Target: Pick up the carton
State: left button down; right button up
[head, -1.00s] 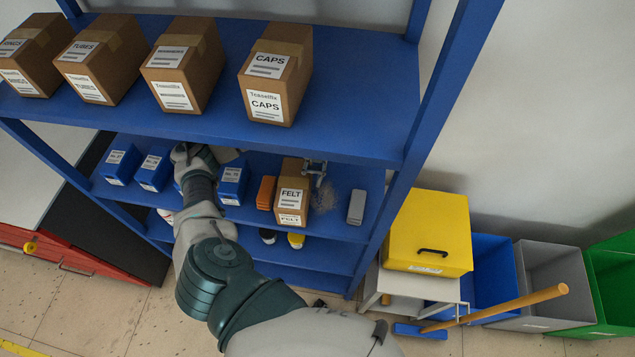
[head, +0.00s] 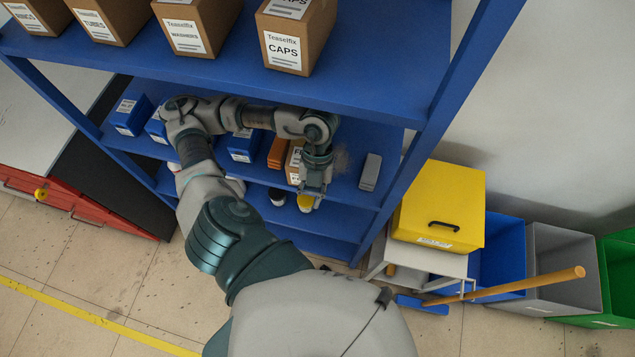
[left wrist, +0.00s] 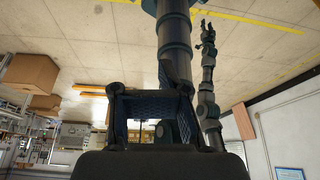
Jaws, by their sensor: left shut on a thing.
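The brown FELT carton (head: 294,160) is on the second shelf in the head view, between an orange thing and my left gripper. Its right part and most of its label are hidden. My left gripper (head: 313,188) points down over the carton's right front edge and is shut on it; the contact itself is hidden. In the left wrist view my left gripper's fingers (left wrist: 150,105) show above a dark block, with no carton clearly visible.
The blue upper shelf (head: 230,85) with several brown cartons hangs above my left forearm. Blue bins (head: 128,114) and an orange thing (head: 278,152) stand left of the carton, a grey thing (head: 370,172) right. A yellow box (head: 438,208) stands beside the rack.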

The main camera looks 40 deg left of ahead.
pick_arm(q)
jog(key=shift+c, duration=1.9)
grip_release()
jog(key=shift+d, duration=0.1)
